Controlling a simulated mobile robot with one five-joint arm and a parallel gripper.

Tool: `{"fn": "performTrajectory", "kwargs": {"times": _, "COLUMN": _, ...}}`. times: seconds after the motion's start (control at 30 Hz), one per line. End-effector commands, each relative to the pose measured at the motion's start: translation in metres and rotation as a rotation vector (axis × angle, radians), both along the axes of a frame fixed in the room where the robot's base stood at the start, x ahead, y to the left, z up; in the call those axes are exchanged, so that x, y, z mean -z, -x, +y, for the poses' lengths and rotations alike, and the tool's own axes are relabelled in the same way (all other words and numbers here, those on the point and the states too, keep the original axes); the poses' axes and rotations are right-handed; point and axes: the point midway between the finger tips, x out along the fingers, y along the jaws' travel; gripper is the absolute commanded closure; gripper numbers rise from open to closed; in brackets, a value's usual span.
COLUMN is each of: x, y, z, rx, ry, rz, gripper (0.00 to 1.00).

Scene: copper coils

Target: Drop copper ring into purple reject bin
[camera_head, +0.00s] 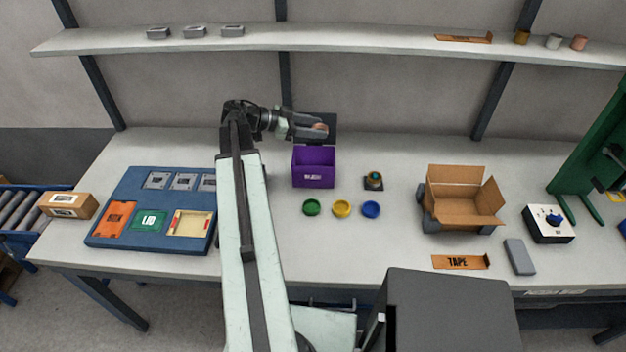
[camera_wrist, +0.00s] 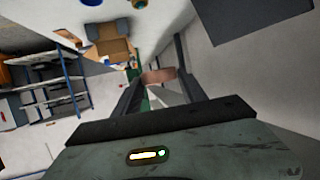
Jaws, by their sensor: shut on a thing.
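The copper ring (camera_wrist: 158,76) is between my gripper's fingertips in the wrist view. It also shows as a small copper spot (camera_head: 320,127) in the head view. My gripper (camera_head: 318,128) is shut on it and points to the right. The purple reject bin (camera_head: 314,178) stands on the table with an open top and a white label on its front. In the head view my gripper and the ring appear above the bin's back edge. The exact height and depth over the bin cannot be told. The bin is not clearly visible in the wrist view.
Green (camera_head: 311,207), yellow (camera_head: 341,209) and blue (camera_head: 371,209) round pieces lie before the bin. A small dark stand (camera_head: 373,181) is right of it. An open carton (camera_head: 455,213) stands farther right. A blue tray (camera_head: 127,206) lies left.

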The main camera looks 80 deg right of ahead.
Motion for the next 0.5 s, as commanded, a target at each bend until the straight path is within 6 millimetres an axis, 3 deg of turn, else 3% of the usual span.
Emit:
{"fn": "performTrajectory", "kwargs": {"times": 0.03, "x": 0.040, "y": -0.006, "z": -0.021, "rx": 0.015, "ry": 0.000, "rz": 0.001, "gripper": 1.00}}
{"fn": "performTrajectory", "kwargs": {"times": 0.2, "x": 0.076, "y": -0.013, "z": -0.052, "rx": 0.056, "ry": 0.000, "rz": 0.001, "gripper": 1.00}}
{"fn": "performTrajectory", "kwargs": {"times": 0.5, "x": 0.080, "y": -0.013, "z": -0.058, "rx": 0.071, "ry": 0.000, "rz": 0.001, "gripper": 1.00}}
